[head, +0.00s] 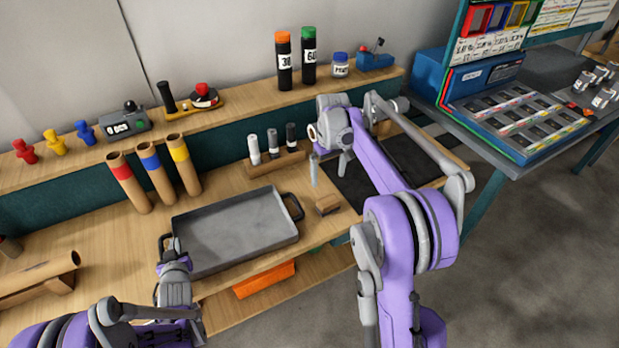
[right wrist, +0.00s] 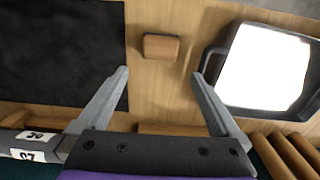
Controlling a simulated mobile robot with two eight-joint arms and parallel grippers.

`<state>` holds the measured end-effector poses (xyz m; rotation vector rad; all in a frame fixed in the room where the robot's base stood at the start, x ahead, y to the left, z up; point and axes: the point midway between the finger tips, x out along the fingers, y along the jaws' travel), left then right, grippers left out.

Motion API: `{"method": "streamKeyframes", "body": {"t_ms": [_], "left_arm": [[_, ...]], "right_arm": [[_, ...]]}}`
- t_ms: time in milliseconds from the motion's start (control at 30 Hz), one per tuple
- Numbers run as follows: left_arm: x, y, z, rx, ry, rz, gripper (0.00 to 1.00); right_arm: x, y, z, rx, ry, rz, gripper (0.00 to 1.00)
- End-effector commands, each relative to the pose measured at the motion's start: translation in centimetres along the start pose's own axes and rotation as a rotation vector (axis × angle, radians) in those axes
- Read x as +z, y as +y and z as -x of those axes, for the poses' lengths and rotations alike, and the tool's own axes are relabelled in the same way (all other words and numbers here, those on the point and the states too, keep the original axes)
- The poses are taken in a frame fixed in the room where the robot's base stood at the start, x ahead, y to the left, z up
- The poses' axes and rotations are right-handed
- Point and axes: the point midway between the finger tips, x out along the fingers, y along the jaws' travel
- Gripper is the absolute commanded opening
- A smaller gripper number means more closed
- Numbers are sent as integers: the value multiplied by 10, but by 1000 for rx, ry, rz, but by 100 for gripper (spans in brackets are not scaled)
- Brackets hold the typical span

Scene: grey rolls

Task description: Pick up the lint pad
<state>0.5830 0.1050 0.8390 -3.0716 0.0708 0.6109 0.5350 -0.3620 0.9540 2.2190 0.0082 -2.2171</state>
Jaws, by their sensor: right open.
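The lint pad appears to be the small brown block (head: 327,204) on the bench, between the grey tray (head: 236,232) and the dark mat (head: 358,190). In the right wrist view the block (right wrist: 160,47) lies beyond my fingertips, roughly centred between them. My right gripper (head: 329,178) is open and empty, above and behind the block; its jaws also show in the right wrist view (right wrist: 160,75). My left gripper (head: 168,246) is by the tray's left handle. Its fingers are too unclear to tell whether they are open or touch the handle.
A wooden holder with several small cylinders (head: 275,160) stands behind the block. Cardboard tubes (head: 160,175) stand behind the tray. A shelf at the back bears bottles (head: 284,62) and tools. An orange bin (head: 264,279) sits below. Bare bench surrounds the block.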

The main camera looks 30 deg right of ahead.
Motion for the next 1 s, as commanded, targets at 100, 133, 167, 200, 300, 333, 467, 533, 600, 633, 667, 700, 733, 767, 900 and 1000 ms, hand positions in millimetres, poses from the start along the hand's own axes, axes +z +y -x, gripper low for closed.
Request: {"method": "streamKeyframes", "body": {"t_ms": [100, 133, 167, 200, 300, 333, 467, 533, 600, 633, 667, 700, 733, 767, 900, 1000], "left_arm": [[0, 0, 0, 0, 0, 0, 0], [0, 0, 0, 0, 0, 0, 0], [0, 0, 0, 0, 0, 0, 0], [0, 0, 0, 0, 0, 0, 0], [0, 0, 0, 0, 0, 0, 0], [0, 0, 0, 0, 0, 0, 0], [0, 0, 0, 0, 0, 0, 0], [0, 0, 0, 0, 0, 0, 0], [0, 0, 0, 0, 0, 0, 0], [0, 0, 0, 0, 0, 0, 0], [0, 0, 0, 0, 0, 0, 0], [0, 0, 0, 0, 0, 0, 0], [0, 0, 0, 0, 0, 0, 0], [0, 0, 0, 0, 0, 0, 0], [0, 0, 0, 0, 0, 0, 0], [0, 0, 0, 0, 0, 0, 0]], "right_arm": [[0, 0, 0, 0, 0, 0, 100], [0, 0, 0, 0, 0, 0, 100], [0, 0, 0, 0, 0, 0, 100], [0, 0, 0, 0, 0, 0, 100], [2, 2, 0, 0, -1, -1, 100], [4, 4, 0, 0, -1, -2, 100], [3, 3, -9, 0, -1, 0, 100], [3, 3, -20, 0, -1, 0, 100], [3, 3, -33, 0, -1, 0, 100], [3, 3, -38, 0, -1, 0, 100], [3, 3, -44, 0, -1, 0, 100], [3, 3, -50, 0, -1, 0, 100], [3, 3, -55, 0, -1, 0, 100], [3, 3, -58, 0, -1, 0, 100], [4, 3, -68, 0, -1, 0, 100], [5, 2, -77, 0, -1, 0, 100]]}}
